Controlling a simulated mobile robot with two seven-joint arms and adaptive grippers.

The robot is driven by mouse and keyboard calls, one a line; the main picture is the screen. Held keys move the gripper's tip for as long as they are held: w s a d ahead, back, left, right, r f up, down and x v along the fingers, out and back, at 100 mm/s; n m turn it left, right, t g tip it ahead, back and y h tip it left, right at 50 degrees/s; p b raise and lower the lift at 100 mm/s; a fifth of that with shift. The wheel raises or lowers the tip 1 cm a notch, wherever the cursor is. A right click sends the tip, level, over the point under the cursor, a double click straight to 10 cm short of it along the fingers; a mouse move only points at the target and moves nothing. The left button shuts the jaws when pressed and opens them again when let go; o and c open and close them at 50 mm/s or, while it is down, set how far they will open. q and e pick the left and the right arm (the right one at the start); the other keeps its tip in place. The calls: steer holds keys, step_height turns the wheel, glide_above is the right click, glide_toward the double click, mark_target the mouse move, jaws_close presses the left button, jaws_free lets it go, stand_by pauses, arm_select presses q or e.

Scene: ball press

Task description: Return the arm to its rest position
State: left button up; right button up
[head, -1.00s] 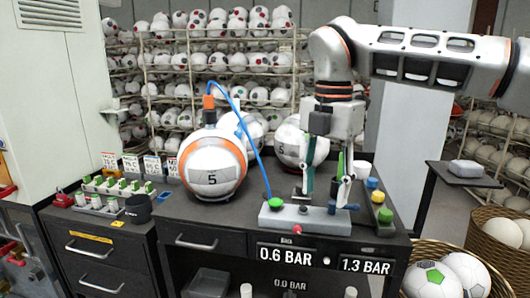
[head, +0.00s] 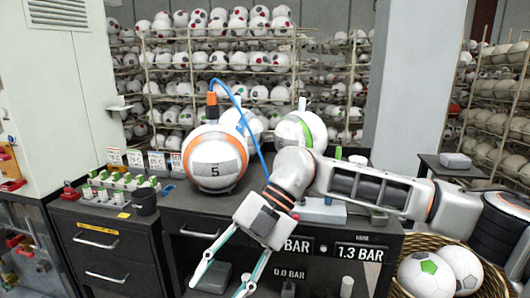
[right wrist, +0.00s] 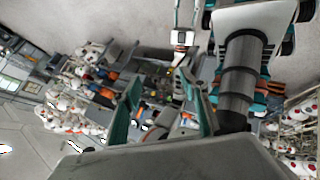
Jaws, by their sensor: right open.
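My right arm comes in from the right in the head view and reaches across the front of the black workbench (head: 185,222). Its right gripper (head: 220,287) hangs in front of the bench with its two teal fingers spread apart and nothing between them. In the right wrist view the gripper (right wrist: 160,80) also shows empty, with a finger on each side. My left gripper is not in view. An orange and white ball (head: 214,160) marked 5 sits on the bench, with a blue hose (head: 250,115) running from the fitting on top. The grey control box (head: 322,212) is partly hidden behind my arm.
Another ball (head: 301,130) with a green patch stands behind my arm. A black cup (head: 144,202) and small labelled bottles stand at the bench's left. A wicker basket (head: 395,247) with soccer balls is at the lower right. Racks full of balls line the back.

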steer(key=s+a+r+m+y, duration=0.3)
steer(key=a+r+y, duration=0.35)
steer(key=y, duration=0.65)
steer(key=w+d+f+m+t+y, duration=0.2)
steer(key=w+d+f+m+t, duration=0.35)
steer(key=m+t, duration=0.7)
steer(key=w+d+f+m+t+h, duration=0.2)
steer(key=d+f+m+t+h, duration=0.4)
steer(key=f, duration=0.4)
steer(key=w+d+f+m+t+h, duration=0.2)
steer(key=d+f+m+t+h, duration=0.25)
steer(key=d+f+h, duration=0.5)
steer(key=s+d+f+m+g+h, duration=0.1)
steer(key=s+d+f+g, duration=0.1)
steer(key=s+d+f, duration=0.2)
steer(key=s+d+f+m+g+h, duration=0.1)
steer(key=s+d+f, duration=0.4)
steer(key=f, duration=0.6)
steer(key=s+d+f+m+g+h, duration=0.1)
steer(key=s+d+f+g+h, duration=0.1)
steer(key=s+d+f, duration=0.3)
step_height(320, 180, down, 3)
steer(key=s+g, duration=0.1)
steer(key=s, duration=0.1)
steer(key=shift+s+m+g, duration=0.3)
steer(key=shift+s+m, duration=0.05)
steer(key=shift+m, duration=0.05)
